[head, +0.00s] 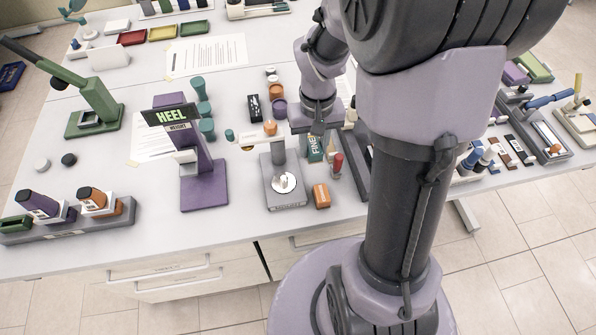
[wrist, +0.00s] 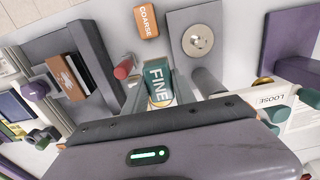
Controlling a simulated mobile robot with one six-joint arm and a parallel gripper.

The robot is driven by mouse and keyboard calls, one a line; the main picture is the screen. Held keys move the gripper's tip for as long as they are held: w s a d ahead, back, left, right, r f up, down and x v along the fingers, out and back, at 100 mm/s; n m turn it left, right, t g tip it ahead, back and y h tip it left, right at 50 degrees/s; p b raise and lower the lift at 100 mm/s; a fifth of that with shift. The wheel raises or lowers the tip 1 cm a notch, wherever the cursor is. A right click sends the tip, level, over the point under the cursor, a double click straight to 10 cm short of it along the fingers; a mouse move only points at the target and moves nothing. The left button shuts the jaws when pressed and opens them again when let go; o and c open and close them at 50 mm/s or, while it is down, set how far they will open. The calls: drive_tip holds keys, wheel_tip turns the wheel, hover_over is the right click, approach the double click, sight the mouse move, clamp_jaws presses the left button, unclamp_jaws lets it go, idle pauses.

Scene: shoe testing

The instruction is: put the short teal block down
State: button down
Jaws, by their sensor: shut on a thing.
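The short teal block (wrist: 158,80) is marked FINE and sits between the fingers of my gripper (wrist: 160,95) in the wrist view. In the head view the teal block (head: 315,149) shows below my gripper (head: 318,130), just right of the grey stand with a round disc (head: 285,187). My gripper is shut on the block, with the lettered face in view. I cannot tell whether its underside touches the table.
An orange COARSE block (head: 321,196) lies right of the grey stand's base. A small red-topped piece (head: 338,162) stands close right of the teal block. The purple HEEL stand (head: 204,185) is farther left. Bare table (head: 245,215) lies between both stands.

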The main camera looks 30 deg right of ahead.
sight(314, 172)
drive_tip(key=f+b, duration=0.1)
drive_tip(key=f, duration=0.2)
drive_tip(key=f+b, duration=0.1)
drive_tip(key=f, duration=0.2)
drive_tip(key=f+b, duration=0.1)
drive_tip(key=f, duration=0.1)
drive_tip(key=shift+d+f, duration=0.3)
drive_tip(key=shift+f, duration=0.1)
drive_tip(key=shift+s+r, duration=0.1)
